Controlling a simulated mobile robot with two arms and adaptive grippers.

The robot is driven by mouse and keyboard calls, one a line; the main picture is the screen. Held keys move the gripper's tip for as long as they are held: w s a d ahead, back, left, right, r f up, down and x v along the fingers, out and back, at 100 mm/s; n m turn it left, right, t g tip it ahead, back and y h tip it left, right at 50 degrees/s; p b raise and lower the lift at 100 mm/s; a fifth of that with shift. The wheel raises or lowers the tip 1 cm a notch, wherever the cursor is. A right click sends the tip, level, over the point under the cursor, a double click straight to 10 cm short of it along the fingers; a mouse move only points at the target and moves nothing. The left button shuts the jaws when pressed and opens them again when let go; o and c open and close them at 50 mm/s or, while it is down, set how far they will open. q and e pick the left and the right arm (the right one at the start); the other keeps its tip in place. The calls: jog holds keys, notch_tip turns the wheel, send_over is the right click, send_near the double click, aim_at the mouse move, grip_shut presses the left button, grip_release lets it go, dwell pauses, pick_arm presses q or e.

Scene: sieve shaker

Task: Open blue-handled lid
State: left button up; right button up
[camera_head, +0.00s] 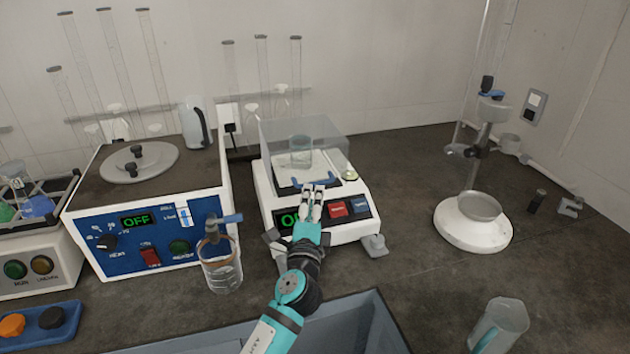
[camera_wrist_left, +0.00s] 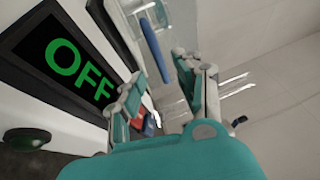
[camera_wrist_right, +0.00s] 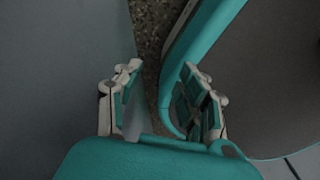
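The clear lid (camera_head: 310,138) covers the weighing chamber of a white balance (camera_head: 268,190), and a glass beaker (camera_head: 301,150) stands inside. Its blue handle (camera_head: 322,182) is at the lid's lower front. The lid looks closed. My left gripper (camera_head: 313,190) is just in front of the handle, above the balance's front panel. In the left wrist view the fingers (camera_wrist_left: 160,88) are apart, and the blue handle (camera_wrist_left: 155,50) shows ahead between them; I see no grip on it. My right gripper (camera_wrist_right: 168,100) is open, with nothing clearly held, and is outside the head view.
A blue-and-white hotplate-like device (camera_head: 150,240) stands left of the balance, with a beaker (camera_head: 222,272) hanging at its front right. A white stand (camera_head: 472,232) is at the right. A clear jug (camera_head: 498,325) is at the front right. Counter between balance and stand is clear.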

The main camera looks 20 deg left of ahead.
aim_at(315, 184)
pick_arm(q)
jog(key=x, duration=0.5)
jog(key=shift+w+a, duration=0.1)
jog(key=shift+w, duration=0.2)
grip_shut()
